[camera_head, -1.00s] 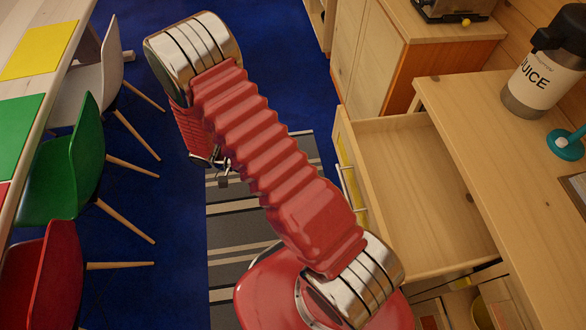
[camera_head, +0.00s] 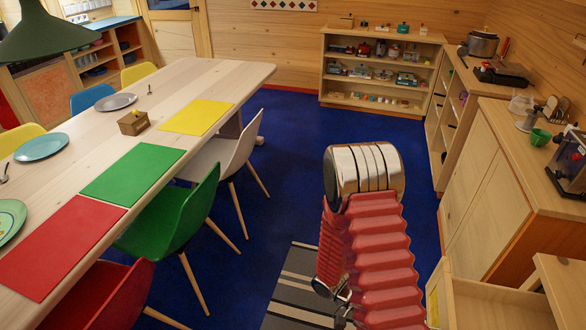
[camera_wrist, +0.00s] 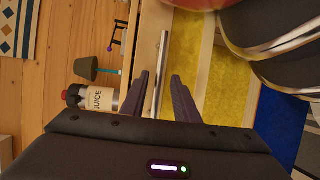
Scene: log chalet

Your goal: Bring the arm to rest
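My arm (camera_head: 378,265) shows in the head view as a red ribbed link with a chrome joint at its top, standing over the floor left of the open drawer. My gripper (camera_wrist: 160,74) shows in the wrist view with its two dark fingers apart. A silver drawer handle (camera_wrist: 160,62) appears between the fingers in that view; I cannot tell how near it is, and no grip on it shows. The drawer's yellow front (camera_wrist: 198,85) lies to the right. The gripper is not clear in the head view.
The open wooden drawer (camera_head: 490,305) sticks out at the lower right. A long table (camera_head: 225,78) with green (camera_head: 178,208) and white (camera_head: 215,150) chairs stands left. A low shelf (camera_head: 372,95) stands at the back. Blue carpet (camera_head: 300,135) between is clear.

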